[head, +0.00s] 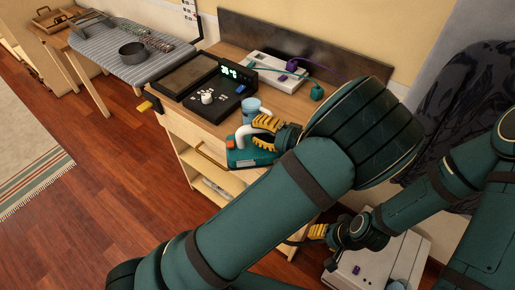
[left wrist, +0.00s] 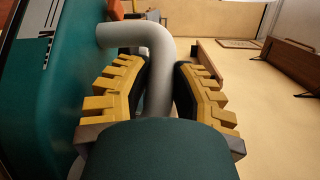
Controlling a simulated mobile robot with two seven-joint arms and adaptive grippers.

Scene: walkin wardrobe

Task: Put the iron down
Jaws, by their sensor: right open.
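The iron (head: 250,157) has a teal body and a pale handle. In the head view it is at the front edge of the wooden cabinet top (head: 228,124); I cannot tell whether it touches the top. My left gripper (head: 262,131) is shut on its handle. In the left wrist view the grey handle (left wrist: 158,75) runs between the yellow-padded fingers of the left gripper (left wrist: 160,68), with the teal body (left wrist: 50,100) on the left. My right gripper (head: 326,232) is open and empty, low at the lower right, partly hidden by my left arm.
A black control panel (head: 228,92), a blue cup (head: 251,105), a white device (head: 275,70) and a small green object (head: 316,92) crowd the cabinet top. A white box (head: 380,260) sits low at the right.

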